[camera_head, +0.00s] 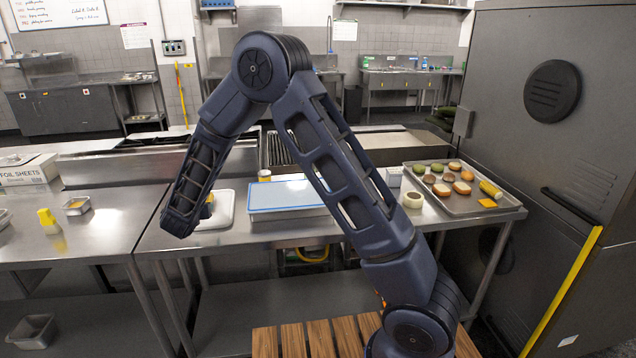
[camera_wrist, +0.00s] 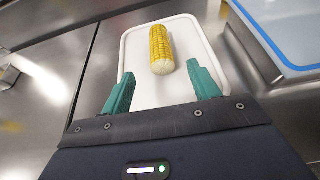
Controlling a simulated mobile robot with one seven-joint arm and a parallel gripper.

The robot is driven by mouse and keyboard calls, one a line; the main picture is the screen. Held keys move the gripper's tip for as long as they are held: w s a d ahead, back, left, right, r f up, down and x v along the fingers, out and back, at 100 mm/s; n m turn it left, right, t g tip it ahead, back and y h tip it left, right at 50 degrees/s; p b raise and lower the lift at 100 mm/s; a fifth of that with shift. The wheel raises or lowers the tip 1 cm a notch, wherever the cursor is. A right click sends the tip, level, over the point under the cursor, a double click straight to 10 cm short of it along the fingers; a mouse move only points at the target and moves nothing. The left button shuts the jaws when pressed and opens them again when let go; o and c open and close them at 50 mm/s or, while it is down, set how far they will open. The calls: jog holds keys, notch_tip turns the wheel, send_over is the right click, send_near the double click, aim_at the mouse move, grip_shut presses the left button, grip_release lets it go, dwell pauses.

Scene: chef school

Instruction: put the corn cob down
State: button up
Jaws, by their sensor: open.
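The corn cob (camera_wrist: 161,50) is yellow with a pale cut end facing me. It lies on a white board with a raised rim (camera_wrist: 130,52). My gripper (camera_wrist: 161,86) is open, its two teal fingers apart on either side of the cob's near end. The fingers look clear of the cob, with nothing held between them.
A blue-edged white tray (camera_head: 288,196) sits right of the board. Farther right are a tape roll (camera_head: 412,200) and a metal tray (camera_head: 463,207) of food, including a yellow cob-like item (camera_head: 490,189). A tall metal cabinet (camera_head: 560,150) bounds the right.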

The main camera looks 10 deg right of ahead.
jog(key=s+d+r+m+g+h, duration=0.15)
jog(key=d+r+m, duration=0.45)
jog(key=d, duration=0.7)
jog(key=d+r+m+g+h, duration=0.3)
jog(key=d+r+m, duration=0.25)
jog(key=d, duration=0.65)
jog(key=s+d+r+m+g+h, duration=0.15)
jog(key=d+r+m, duration=0.45)
jog(key=d, duration=0.7)
jog(key=s+d+r+m+g+y, duration=0.1)
jog(key=s+d+r+m+g, duration=0.3)
jog(key=s+d+m, duration=0.7)
jog(key=s+d+m+y, duration=0.2)
jog(key=s+m, duration=0.1)
jog(key=s, duration=0.4)
jog(key=s+d+m+t+y, duration=0.1)
jog(key=s+d+m+y, duration=0.1)
jog(key=s, duration=0.6)
jog(key=shift+s+m+y, duration=0.25)
jog(key=shift+m+y, duration=0.25)
jog(key=shift+m, duration=0.75)
jog(key=shift+d, duration=0.15)
